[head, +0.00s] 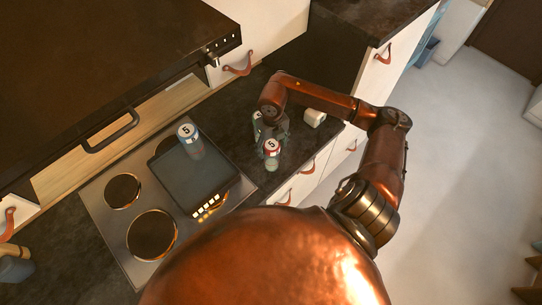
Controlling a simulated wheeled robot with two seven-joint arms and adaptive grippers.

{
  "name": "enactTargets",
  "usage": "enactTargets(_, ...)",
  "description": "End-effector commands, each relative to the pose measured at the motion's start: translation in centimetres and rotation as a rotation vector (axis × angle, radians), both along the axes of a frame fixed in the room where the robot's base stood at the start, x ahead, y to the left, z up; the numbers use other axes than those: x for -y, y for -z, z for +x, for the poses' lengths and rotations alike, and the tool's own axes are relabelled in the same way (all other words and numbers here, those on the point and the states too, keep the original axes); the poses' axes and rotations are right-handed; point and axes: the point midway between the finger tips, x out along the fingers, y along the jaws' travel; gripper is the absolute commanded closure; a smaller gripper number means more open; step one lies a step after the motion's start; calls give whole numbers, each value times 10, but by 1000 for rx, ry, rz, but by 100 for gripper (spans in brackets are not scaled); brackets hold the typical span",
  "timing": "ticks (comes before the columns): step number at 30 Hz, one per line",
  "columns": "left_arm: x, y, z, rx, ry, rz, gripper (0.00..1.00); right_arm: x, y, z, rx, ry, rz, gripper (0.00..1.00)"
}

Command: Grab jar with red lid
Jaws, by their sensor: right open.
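A small jar with a red-rimmed lid marked 5 (272,149) stands upright on the dark counter, right of the hob. My right gripper (271,131) is open and points down just behind this jar; it looks very close, but I cannot tell if it touches. A similar jar with a blue-rimmed lid (190,140) stands on a dark tray (183,178) on the hob. Another small item (257,118) is partly hidden by my right gripper. My left gripper is not in view.
A white object (314,118) lies on the counter right of my right gripper. The hob (125,215) has round burners. A dark hood (90,60) overhangs the back left. A container (15,268) is at the lower left. Open floor lies right.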

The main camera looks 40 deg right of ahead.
Motion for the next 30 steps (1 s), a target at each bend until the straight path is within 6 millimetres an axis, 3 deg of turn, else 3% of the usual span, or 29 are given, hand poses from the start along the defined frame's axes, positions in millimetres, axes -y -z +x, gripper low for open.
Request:
enactTargets(7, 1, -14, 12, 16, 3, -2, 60, -1, 33, 1, -3, 0, 2, 36)
enactTargets(12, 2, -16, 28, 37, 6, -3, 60, -1, 40, 2, 0, -4, 2, 36)
enactTargets(16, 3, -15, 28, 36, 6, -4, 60, -2, 40, 3, 0, -5, 1, 36)
enactTargets(30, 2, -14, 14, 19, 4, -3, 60, -2, 40, 3, 0, -5, 1, 67)
